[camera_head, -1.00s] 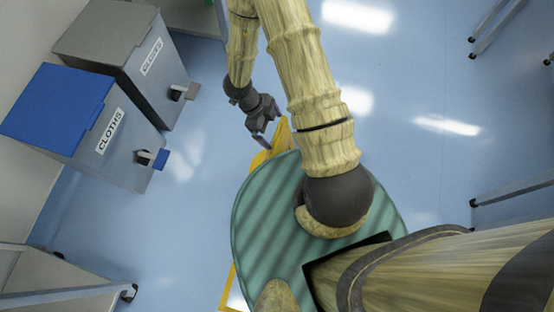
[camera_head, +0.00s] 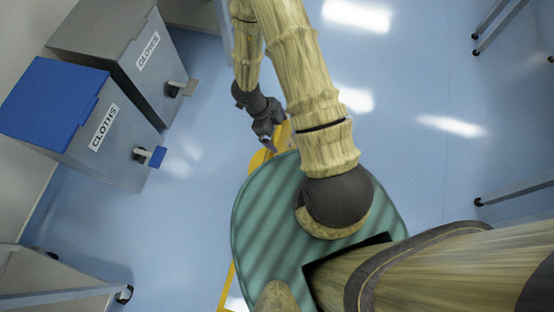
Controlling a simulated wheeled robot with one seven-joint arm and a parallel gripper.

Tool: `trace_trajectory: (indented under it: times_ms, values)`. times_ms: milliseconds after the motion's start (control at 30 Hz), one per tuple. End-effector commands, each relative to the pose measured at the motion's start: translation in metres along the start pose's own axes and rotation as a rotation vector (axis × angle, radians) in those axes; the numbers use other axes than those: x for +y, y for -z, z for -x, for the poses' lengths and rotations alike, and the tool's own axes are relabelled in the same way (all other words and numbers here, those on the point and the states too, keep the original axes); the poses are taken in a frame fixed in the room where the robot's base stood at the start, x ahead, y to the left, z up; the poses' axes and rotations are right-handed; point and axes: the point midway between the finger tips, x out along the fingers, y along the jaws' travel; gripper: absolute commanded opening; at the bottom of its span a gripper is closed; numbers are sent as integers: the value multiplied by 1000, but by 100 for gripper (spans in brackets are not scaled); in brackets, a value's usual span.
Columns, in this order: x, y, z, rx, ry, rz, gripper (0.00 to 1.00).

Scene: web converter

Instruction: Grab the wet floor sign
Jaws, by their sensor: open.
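The yellow wet floor sign (camera_head: 258,159) stands on the blue floor in the upper middle of the head view. Only its top and left edge show; my round green base and my arm hide the rest. My gripper (camera_head: 272,143) is at the top of the sign, with its fingers pointing down toward it. The gripper is open. The fingers overlap the sign's top edge in the picture; I cannot tell whether they touch it or have it between them.
Two grey cloth bins stand at the left, one with a blue lid (camera_head: 55,103) and one with a grey lid (camera_head: 105,35). Wheeled metal furniture (camera_head: 65,290) is at the lower left. Metal legs (camera_head: 510,192) show at the right.

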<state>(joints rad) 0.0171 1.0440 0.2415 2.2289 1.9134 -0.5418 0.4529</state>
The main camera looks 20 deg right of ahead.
Motion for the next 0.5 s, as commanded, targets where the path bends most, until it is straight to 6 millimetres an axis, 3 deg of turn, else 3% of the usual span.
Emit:
trace_trajectory:
  times_ms: [300,500]
  values:
    - [0,0,0,0,0,0,98]
    - [0,0,0,0,0,0,59]
